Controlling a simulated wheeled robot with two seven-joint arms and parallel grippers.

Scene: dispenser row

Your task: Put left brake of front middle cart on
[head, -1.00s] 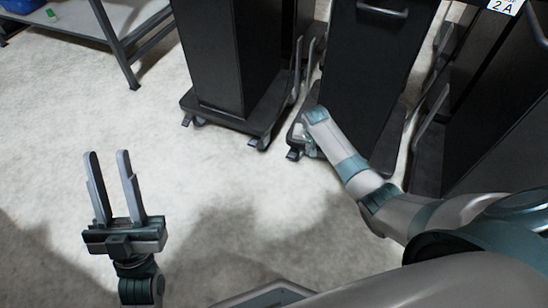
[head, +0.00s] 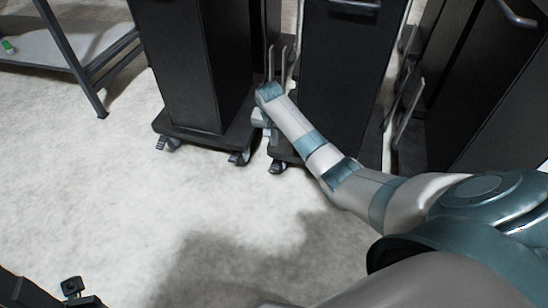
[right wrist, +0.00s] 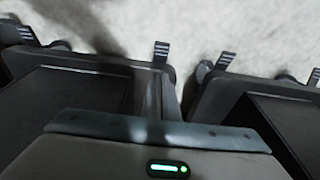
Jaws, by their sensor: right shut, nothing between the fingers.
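The middle cart (head: 345,85) is tall and dark on a low wheeled base. Its left front brake pedal (head: 278,166) sits at the base's front left corner. In the right wrist view this striped pedal (right wrist: 161,50) sticks out over the floor; I cannot tell whether it is pressed. My right gripper (head: 261,118) is shut and empty, above the gap by that corner, behind and above the pedal. Its fingertips are hard to make out.
A second cart (head: 195,70) stands close on the left; its right caster pedal (right wrist: 226,60) lies near the middle cart's. Another dark cart (head: 480,95) stands at the right. A shelf (head: 60,50) is at the upper left. The pale floor in front is clear.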

